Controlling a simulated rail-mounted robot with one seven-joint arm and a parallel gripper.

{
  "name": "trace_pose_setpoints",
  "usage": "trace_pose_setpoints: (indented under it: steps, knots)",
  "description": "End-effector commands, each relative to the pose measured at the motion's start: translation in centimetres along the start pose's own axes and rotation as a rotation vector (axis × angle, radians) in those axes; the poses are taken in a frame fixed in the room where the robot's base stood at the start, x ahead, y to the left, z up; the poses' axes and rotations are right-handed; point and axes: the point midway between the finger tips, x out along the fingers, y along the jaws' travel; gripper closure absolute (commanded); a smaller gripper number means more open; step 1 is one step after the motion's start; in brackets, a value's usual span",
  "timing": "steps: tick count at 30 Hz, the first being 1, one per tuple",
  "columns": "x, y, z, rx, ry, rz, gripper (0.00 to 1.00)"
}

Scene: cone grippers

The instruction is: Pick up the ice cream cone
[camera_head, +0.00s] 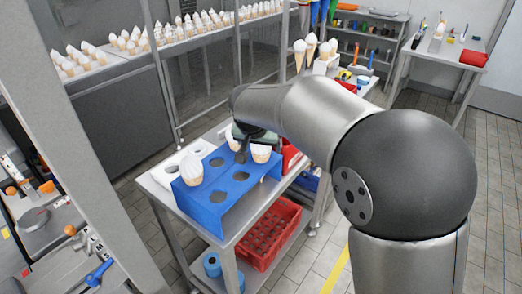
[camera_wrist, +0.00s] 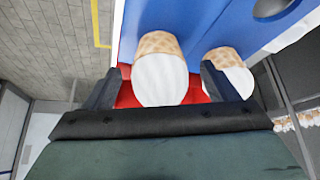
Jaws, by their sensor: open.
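A blue rack (camera_head: 237,198) with round holes stands on the metal table and holds cones with white tops. One cone (camera_head: 190,170) sits at its left front. A second cone (camera_head: 261,153) sits at the right, and a third (camera_head: 232,137) is partly hidden by my gripper (camera_head: 241,154). In the wrist view my gripper (camera_wrist: 160,72) is open, with one cone (camera_wrist: 160,75) between its fingers; I cannot tell whether they touch it. Another cone (camera_wrist: 232,72) lies just beyond the right finger, partly covered by it.
A white holder (camera_head: 161,176) with holes stands left of the blue rack. A red crate (camera_head: 268,238) is on the shelf below. Rows of cones (camera_head: 185,32) stand on a bench behind. Several empty holes show in the blue rack.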

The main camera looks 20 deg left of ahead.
Motion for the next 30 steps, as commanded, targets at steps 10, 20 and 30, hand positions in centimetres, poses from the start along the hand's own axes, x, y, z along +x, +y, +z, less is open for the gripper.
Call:
trace_pose_setpoints:
  steps: [10, 20, 30]
  knots:
    - [1.8, 0.0, -0.1, 0.0, 0.002, -0.001, 0.2]
    - [1.7, 0.0, -0.1, 0.0, 0.002, -0.001, 0.56]
    - [0.3, -0.1, -1.0, 0.003, 0.006, -0.004, 0.56]
